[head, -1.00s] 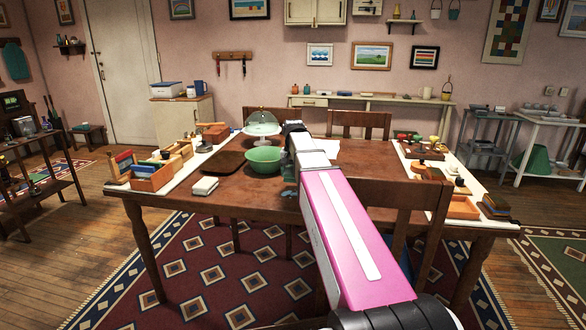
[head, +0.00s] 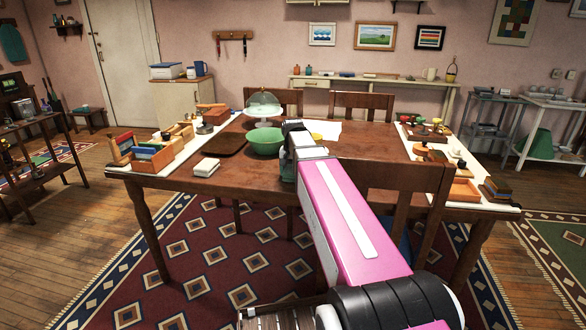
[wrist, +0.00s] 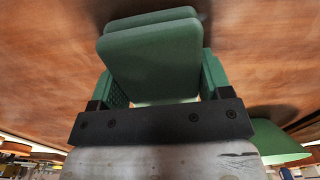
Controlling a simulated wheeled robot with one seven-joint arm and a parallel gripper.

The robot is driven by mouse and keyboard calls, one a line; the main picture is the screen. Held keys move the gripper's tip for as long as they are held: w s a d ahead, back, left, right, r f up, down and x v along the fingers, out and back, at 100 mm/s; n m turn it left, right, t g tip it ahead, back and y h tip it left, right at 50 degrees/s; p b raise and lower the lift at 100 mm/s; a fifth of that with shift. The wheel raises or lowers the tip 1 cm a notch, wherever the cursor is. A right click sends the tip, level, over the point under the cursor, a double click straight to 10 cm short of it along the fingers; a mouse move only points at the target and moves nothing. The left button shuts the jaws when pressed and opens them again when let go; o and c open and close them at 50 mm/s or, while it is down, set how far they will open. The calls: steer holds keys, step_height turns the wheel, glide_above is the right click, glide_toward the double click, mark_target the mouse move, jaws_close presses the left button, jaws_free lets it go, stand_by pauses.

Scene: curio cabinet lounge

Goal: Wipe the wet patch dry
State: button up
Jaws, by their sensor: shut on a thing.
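My gripper (wrist: 160,88) is over the wooden table (head: 245,180), low near its surface. In the wrist view its green fingers are shut on a flat green pad (wrist: 150,60) with rounded edges, like a sponge. I cannot tell whether the pad touches the wood. In the head view my arm hides most of the gripper and the tabletop behind it. No wet patch can be made out in either view; part of the table is hidden.
A green bowl (head: 265,141) stands just left of my arm, with a brown tray (head: 221,145) and a white stack (head: 206,167) farther left. A glass-domed stand (head: 263,104) is behind. Trays of small items line both ends. A chair (head: 395,178) is close on the right.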

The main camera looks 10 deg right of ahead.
mark_target(291, 173)
steer(key=shift+s+a, duration=0.3)
steer(key=shift+s, duration=0.55)
steer(key=shift+s+a, duration=0.2)
steer(key=shift+s, duration=0.35)
steer(key=shift+s+a, duration=0.2)
steer(key=shift+s, duration=0.3)
steer(key=shift+w+d, duration=0.4)
steer(key=shift+w, duration=0.7)
steer(key=shift+w+d, duration=0.45)
steer(key=shift+w, duration=0.65)
steer(key=shift+w+d, duration=0.4)
steer(key=shift+w, duration=0.7)
steer(key=shift+w+d+r, duration=0.1)
steer(key=shift+w+d, duration=0.15)
steer(key=shift+w, duration=0.3)
steer(key=shift+s+r, duration=0.1)
steer(key=shift+r, duration=3.85)
